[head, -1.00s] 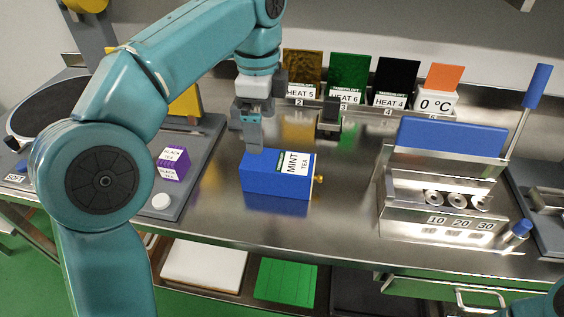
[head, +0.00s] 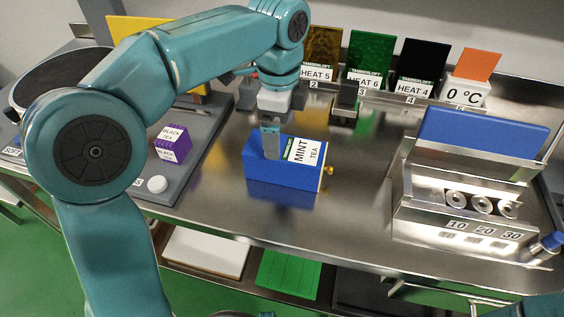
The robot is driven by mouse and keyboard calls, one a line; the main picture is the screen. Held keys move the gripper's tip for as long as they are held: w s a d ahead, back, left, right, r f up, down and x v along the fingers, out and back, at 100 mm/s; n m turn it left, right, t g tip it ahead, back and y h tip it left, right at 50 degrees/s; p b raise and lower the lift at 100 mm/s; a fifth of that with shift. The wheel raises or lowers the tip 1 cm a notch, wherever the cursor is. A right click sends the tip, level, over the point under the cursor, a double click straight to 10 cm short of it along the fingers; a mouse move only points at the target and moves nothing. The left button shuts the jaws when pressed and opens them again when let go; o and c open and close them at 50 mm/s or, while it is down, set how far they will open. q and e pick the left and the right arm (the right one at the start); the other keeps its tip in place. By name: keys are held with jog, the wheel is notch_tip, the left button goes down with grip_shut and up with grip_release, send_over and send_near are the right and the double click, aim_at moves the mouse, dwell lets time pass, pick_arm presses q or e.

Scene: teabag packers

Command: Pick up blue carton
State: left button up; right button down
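The blue carton (head: 265,176), labelled MINT TEA, lies on the steel counter near the middle of the head view. A small brass knob shows at its right end. My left gripper (head: 271,156) points down from above at the carton's left half, with one grey finger overlapping its top near the front edge. The other finger is hidden, so I cannot tell whether the gripper is open or closed, or touching the carton. My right gripper is out of view.
A purple BLACK TEA box (head: 172,143) and a white round knob (head: 157,184) are on a grey board at left. A steel dispenser with a blue panel (head: 482,137) stands at right. Coloured panels, including a green one (head: 372,60), line the back. Bare counter lies in front of the carton.

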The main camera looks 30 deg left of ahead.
aim_at(284, 160)
pick_arm(q)
notch_tip(284, 160, down, 2)
jog(key=f, duration=0.2)
jog(key=f+b, duration=0.1)
jog(key=f, duration=0.1)
jog(key=shift+d+f, duration=0.2)
jog(key=shift+f, duration=0.45)
jog(key=shift+c, duration=0.3)
jog(key=c, duration=0.8)
